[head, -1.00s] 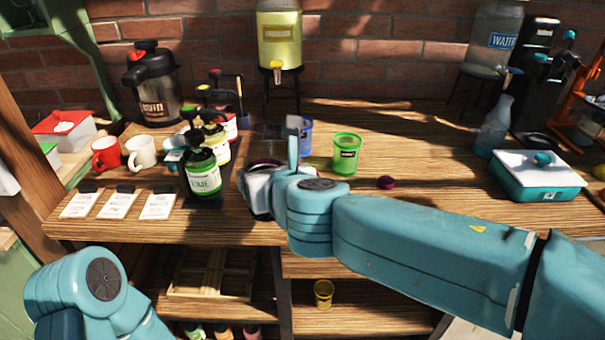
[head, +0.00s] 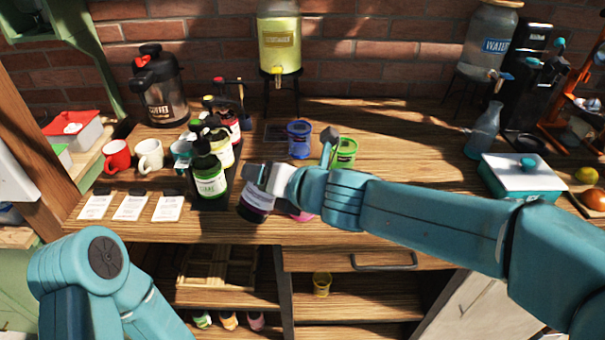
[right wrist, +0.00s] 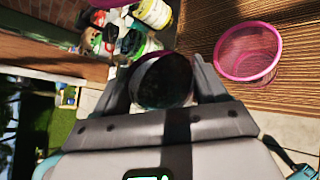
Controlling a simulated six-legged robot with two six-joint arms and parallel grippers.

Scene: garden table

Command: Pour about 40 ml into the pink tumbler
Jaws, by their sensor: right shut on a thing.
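My right gripper (head: 268,180) is shut on a dark bottle with a pale purple label (head: 256,199), near the table's front edge. In the head view the bottle leans slightly. In the right wrist view the dark bottle (right wrist: 162,80) sits between both fingers of the right gripper (right wrist: 163,88). The pink tumbler (right wrist: 247,53) stands to the right of the bottle there, apart from it, with its open rim showing. In the head view only a small pink part of the tumbler (head: 301,216) shows below my right arm. Its liquid level cannot be told. My left gripper is out of view.
The lime bottle (head: 209,180) and other bottles stand just left of my right gripper. A blue tumbler (head: 299,139) and a green tumbler (head: 346,152) stand behind my right arm. Mugs (head: 149,157) and cards (head: 131,207) are at left.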

